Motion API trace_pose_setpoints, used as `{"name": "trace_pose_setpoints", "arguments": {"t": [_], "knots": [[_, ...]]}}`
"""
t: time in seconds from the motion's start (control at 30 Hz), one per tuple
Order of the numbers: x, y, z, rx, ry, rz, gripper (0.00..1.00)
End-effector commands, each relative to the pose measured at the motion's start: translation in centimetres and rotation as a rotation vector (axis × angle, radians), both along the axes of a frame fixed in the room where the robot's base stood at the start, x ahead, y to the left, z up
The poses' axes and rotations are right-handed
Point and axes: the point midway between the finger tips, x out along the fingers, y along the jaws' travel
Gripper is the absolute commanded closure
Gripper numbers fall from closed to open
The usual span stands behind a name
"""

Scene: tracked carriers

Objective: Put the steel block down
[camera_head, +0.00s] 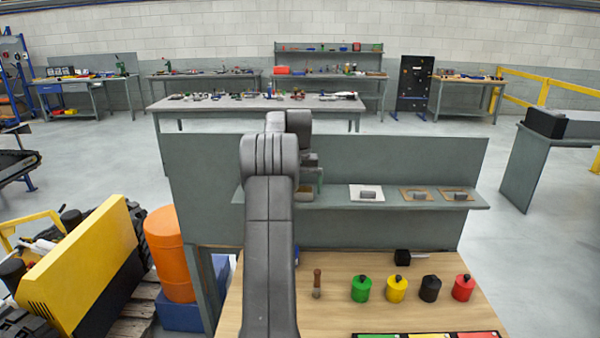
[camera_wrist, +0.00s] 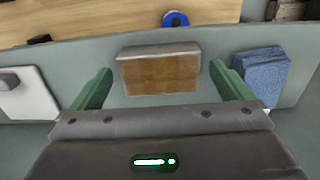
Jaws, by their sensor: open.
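In the wrist view a block (camera_wrist: 160,72) with a grey top edge and a brown face lies on the grey-green shelf (camera_wrist: 150,104). I cannot tell whether the brown is its own face, a reflection or a pad. My gripper (camera_wrist: 160,75) is open, its green fingers either side of the block with a gap at each side. In the head view my gripper (camera_head: 309,178) is over the left part of the shelf, and my arm hides much of that spot. Grey blocks sit on a white pad (camera_head: 356,198) and two brown pads (camera_head: 408,198) (camera_head: 447,198).
A folded blue cloth (camera_wrist: 262,76) lies right of the block in the wrist view. A blue ring (camera_wrist: 175,19) shows beyond the shelf. An upright grey panel (camera_head: 400,160) backs the shelf. Green (camera_head: 361,290), yellow (camera_head: 396,289), black (camera_head: 430,289) and red (camera_head: 463,288) canisters stand on the bench.

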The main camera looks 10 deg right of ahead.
Motion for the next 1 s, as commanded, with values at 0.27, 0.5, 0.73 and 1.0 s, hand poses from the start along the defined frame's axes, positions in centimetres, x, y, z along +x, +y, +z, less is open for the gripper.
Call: {"name": "trace_pose_setpoints", "arguments": {"t": [0.27, 0.5, 0.73, 1.0], "knots": [[0.1, 0.0, 5.7, -0.001, -0.005, 0.000, 0.01], [0.0, 0.0, 9.6, -0.001, -0.003, 0.000, 0.01], [0.0, 0.0, 11.0, 0.000, -0.001, 0.000, 0.01], [0.0, 0.0, 11.1, 0.000, 0.000, 0.000, 0.01]]}}
